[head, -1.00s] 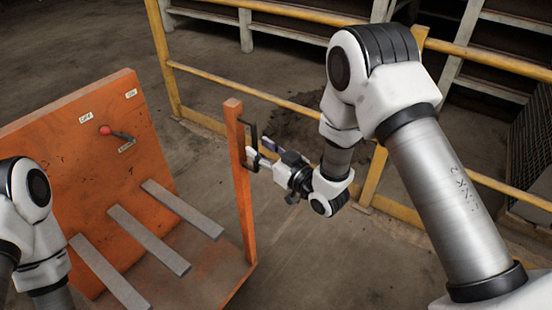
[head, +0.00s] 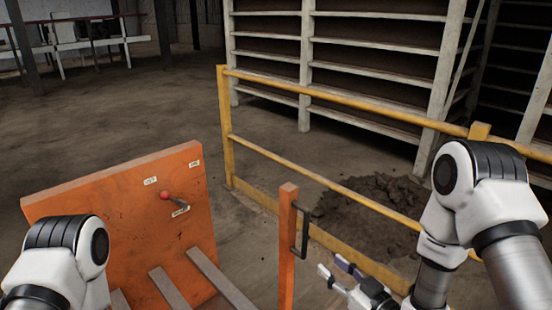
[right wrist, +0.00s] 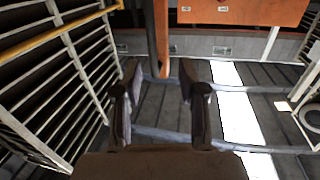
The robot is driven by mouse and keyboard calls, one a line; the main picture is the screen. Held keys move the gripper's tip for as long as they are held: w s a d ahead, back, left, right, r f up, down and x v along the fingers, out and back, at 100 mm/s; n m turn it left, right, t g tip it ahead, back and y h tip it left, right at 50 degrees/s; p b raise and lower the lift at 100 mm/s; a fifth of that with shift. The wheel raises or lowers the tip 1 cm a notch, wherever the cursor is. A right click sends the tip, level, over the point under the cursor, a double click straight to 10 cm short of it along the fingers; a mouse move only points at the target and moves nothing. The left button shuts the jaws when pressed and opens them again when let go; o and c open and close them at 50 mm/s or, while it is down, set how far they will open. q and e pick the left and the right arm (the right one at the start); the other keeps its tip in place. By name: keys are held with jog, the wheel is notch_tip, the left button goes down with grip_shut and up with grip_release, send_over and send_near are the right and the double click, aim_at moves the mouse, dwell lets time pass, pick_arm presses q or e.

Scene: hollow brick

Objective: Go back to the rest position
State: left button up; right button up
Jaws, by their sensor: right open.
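My right gripper (head: 335,270) is open and empty. In the head view it is low, right of the orange post (head: 287,245) and apart from the post's dark handle (head: 304,232). In the right wrist view its two fingers (right wrist: 163,90) stand apart with nothing between them, and the orange post (right wrist: 162,40) shows beyond them. My left arm shows only as a white and black joint at the lower left of the head view; its gripper is out of the picture.
An orange panel (head: 130,225) with a red-knobbed lever (head: 166,196) stands left of the post, with grey slats (head: 170,288) before it. A yellow railing (head: 330,178) runs behind my right arm. Dark soil (head: 375,205) and racks (head: 340,65) lie beyond.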

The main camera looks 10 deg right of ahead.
jog(key=s+d+f+m+g+h+p, duration=0.1)
jog(key=s+f+g+h, duration=0.1)
jog(key=s+f+g, duration=0.35)
jog(key=s+d+f+m+g+h+p, duration=0.1)
jog(key=s+f+g+h, duration=0.1)
jog(key=s+f, duration=0.65)
jog(key=s+d+f+m+g+h, duration=0.1)
jog(key=s+d+f+g+h, duration=0.1)
jog(key=s+f+g, duration=0.2)
jog(key=s+d+f+m+g+h, duration=0.2)
jog(key=s+d+f+g, duration=0.1)
jog(key=s, duration=0.7)
notch_tip(320, 180, down, 2)
jog(key=shift+s+f+m+g, duration=0.15)
jog(key=shift+m+g, duration=0.15)
jog(key=shift+g, duration=0.25)
